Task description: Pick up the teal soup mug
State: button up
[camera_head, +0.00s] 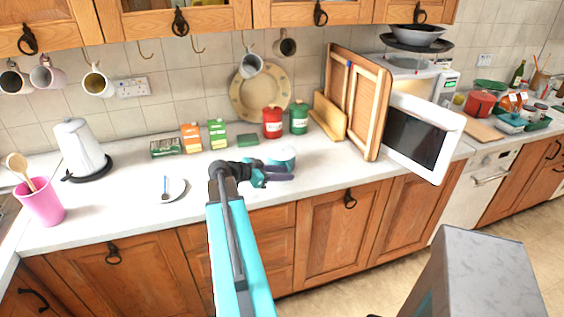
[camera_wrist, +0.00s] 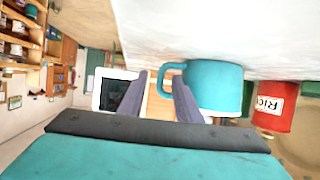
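The teal soup mug (camera_head: 282,153) stands on the white counter, just behind my gripper in the head view. It looks large in the wrist view (camera_wrist: 216,84), with its handle pointing left. My gripper (camera_head: 282,177) is open and low over the counter, on the near side of the mug. In the wrist view the fingers (camera_wrist: 160,100) are spread apart, with the handle in the gap between them. The right finger overlaps the mug's edge in the picture; I cannot tell whether it touches.
A red canister (camera_head: 272,123) and a green canister (camera_head: 299,118) stand behind the mug. Wooden boards (camera_head: 357,100) and an open microwave door (camera_head: 425,137) are to the right. A small saucer (camera_head: 173,190) lies left. The front counter between the saucer and pink cup (camera_head: 42,205) is clear.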

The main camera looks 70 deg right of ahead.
jog(key=shift+p+x, duration=0.6)
jog(key=shift+x, duration=0.95)
jog(key=shift+c, duration=0.3)
grip_shut()
jog(key=shift+r, duration=0.1)
